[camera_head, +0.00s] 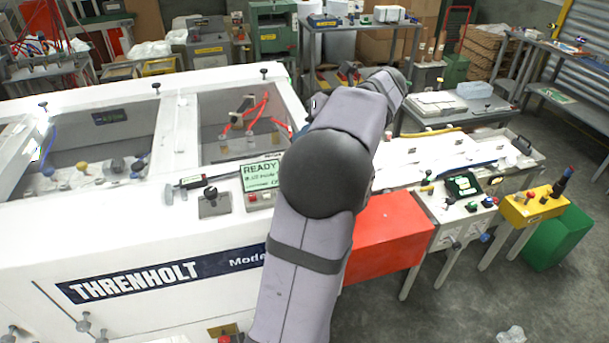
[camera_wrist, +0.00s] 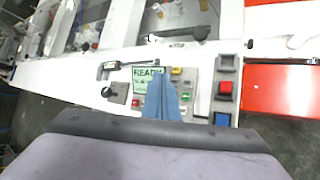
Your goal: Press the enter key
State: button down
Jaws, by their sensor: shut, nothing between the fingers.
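A control panel on the white machine has a green READY display (camera_wrist: 143,74), which also shows in the head view (camera_head: 262,172). Small coloured keys, among them a yellow key (camera_wrist: 177,71), sit right of the display in the wrist view. No label is readable, so I cannot tell which is the enter key. My gripper (camera_wrist: 156,77) shows as a blue tapered shape, shut and empty, over the panel beside the display. It covers some of the keys, and I cannot tell whether it touches any. In the head view my arm hides the gripper and most of the keys.
A large red button (camera_wrist: 225,88) and a blue button (camera_wrist: 222,119) stand right of the keys. A black-knobbed lever (camera_head: 211,195) stands left of the display. A red box (camera_head: 390,235) adjoins the machine at right. Open machine bays lie behind the panel.

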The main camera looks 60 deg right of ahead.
jog(key=shift+s+d+r+m, duration=0.1)
jog(key=shift+s+d+m, duration=0.2)
jog(key=shift+s, duration=0.2)
notch_tip(320, 180, down, 6)
jog(key=b, duration=0.8)
jog(key=shift+f, duration=0.2)
jog(key=shift+f+b, duration=0.7)
jog(key=shift+f, duration=0.5)
jog(key=shift+f, duration=0.9)
dwell(1.6)
jog(key=shift+r+p, duration=0.1)
jog(key=shift+p, duration=0.25)
jog(key=shift+r+p, duration=0.8)
jog(key=shift+p, duration=0.3)
